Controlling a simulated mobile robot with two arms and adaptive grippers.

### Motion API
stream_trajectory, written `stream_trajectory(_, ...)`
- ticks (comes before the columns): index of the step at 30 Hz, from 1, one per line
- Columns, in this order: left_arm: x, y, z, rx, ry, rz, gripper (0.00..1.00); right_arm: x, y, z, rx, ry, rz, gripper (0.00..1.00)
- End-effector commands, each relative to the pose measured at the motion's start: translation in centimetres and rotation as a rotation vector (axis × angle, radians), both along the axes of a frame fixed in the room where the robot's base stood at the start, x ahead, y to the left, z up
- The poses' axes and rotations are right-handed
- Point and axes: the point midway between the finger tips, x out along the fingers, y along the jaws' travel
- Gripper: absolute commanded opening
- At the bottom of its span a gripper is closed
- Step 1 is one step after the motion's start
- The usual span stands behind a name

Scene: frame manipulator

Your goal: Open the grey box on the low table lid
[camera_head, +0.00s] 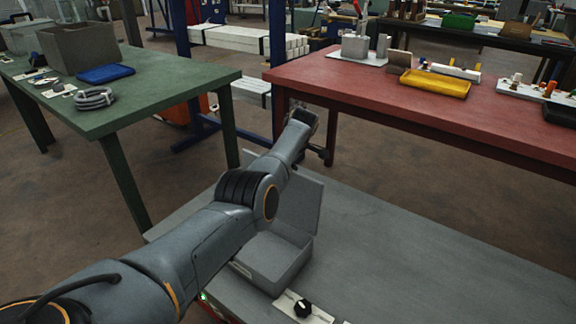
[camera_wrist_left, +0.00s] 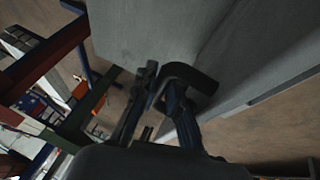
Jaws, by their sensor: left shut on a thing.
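The grey box (camera_head: 275,262) stands on the low grey table. Its lid (camera_head: 300,203) is raised, standing steeply up from the far side of the box, so the box is open toward me. My left arm reaches across and hides part of the box and lid. In the left wrist view my left gripper (camera_wrist_left: 158,88) is shut on a dark, hooked piece beside a grey panel, which looks like part of the lid. The exact contact is hard to see. My right gripper is not in view.
The low grey table (camera_head: 400,265) is clear to the right of the box. A white plate with a black knob (camera_head: 303,308) lies in front of the box. A red table (camera_head: 430,110) stands behind, close to my left gripper. A green table (camera_head: 150,85) stands left.

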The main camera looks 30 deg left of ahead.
Motion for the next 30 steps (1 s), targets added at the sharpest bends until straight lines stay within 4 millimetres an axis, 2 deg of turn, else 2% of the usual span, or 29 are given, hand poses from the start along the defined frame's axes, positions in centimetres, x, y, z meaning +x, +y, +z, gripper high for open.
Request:
stream_trajectory(1, 0.3, 0.1, 0.6, 0.004, -0.012, -0.002, 0.0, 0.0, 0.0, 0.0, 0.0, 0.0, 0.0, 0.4)
stream_trajectory(2, 0.3, 0.1, 0.6, 0.004, -0.012, -0.002, 0.15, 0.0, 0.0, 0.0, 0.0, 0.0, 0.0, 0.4)
stream_trajectory(3, 0.3, 0.1, 0.6, 0.004, -0.012, -0.002, 0.22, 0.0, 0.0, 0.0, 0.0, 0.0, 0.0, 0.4)
stream_trajectory(17, 0.1, -0.2, 0.7, 0.003, -0.006, -0.001, 0.22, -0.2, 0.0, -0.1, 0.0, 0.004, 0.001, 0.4)
stream_trajectory(23, -0.5, -0.9, 2.3, 0.003, -0.008, 0.0, 0.22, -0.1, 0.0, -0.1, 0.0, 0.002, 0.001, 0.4)
stream_trajectory(30, -1.6, -2.5, 6.5, 0.003, -0.012, -0.002, 0.22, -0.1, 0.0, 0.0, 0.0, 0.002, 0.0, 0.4)
